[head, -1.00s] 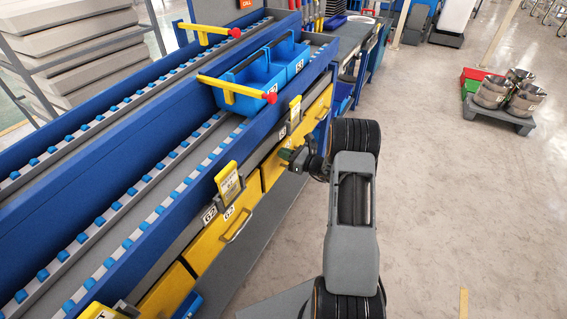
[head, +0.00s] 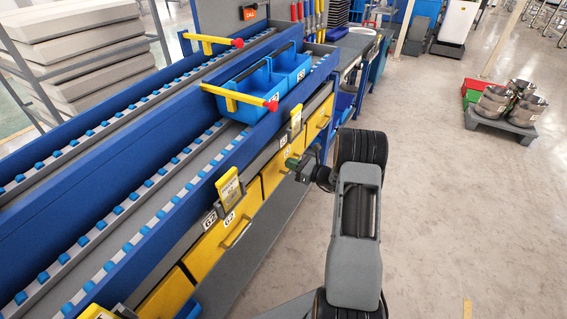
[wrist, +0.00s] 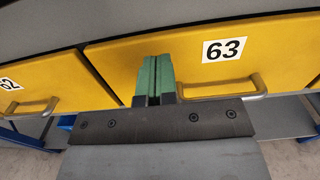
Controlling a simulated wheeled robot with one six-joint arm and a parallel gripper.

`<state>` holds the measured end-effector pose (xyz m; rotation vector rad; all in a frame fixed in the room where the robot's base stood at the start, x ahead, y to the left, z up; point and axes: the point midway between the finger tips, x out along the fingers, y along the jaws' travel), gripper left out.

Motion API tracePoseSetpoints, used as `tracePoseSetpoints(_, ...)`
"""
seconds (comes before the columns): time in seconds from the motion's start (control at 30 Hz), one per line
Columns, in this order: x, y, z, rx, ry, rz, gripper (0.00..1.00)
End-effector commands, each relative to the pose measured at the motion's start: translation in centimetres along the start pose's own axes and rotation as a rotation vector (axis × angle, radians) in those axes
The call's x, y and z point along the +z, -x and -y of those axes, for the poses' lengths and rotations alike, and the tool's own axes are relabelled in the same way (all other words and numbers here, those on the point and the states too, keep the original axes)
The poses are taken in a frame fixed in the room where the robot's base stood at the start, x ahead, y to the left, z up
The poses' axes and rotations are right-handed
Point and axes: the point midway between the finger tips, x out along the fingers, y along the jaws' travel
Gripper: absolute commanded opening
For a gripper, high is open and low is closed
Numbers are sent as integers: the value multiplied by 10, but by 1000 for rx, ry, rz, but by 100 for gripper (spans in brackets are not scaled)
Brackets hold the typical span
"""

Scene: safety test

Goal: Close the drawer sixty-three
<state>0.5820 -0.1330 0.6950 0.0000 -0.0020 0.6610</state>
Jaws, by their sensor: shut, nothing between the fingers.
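Drawer sixty-three (wrist: 205,72) has a yellow front with a white "63" label (wrist: 225,49) and a metal bar handle (wrist: 240,90). It fills the middle and right of the wrist view. In the head view its front (head: 273,176) is partly covered by my gripper. My gripper (wrist: 152,62) has green fingers pressed together with nothing between them. It also shows in the head view (head: 291,163), at the drawer front. In the wrist view the fingertips lie over the front, left of the label and handle. I cannot tell whether they touch it, or whether the drawer stands slightly out.
Drawer 62 (wrist: 38,92), also yellow, is to the left. Blue bins (head: 245,92) and a yellow bar with a red end (head: 238,96) sit on the roller rack above. Metal pots on a grey pallet (head: 502,119) stand far right. The floor right of my arm is clear.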

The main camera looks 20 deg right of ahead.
Motion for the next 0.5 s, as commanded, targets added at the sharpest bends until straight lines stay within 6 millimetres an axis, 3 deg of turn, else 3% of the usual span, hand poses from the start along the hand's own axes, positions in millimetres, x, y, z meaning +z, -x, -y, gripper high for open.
tracePoseSetpoints(0.1, 0, 30, 2, -8, -2, -1, 0)
tracePoseSetpoints(0.5, -1, 86, -2, 7, -3, -2, 0)
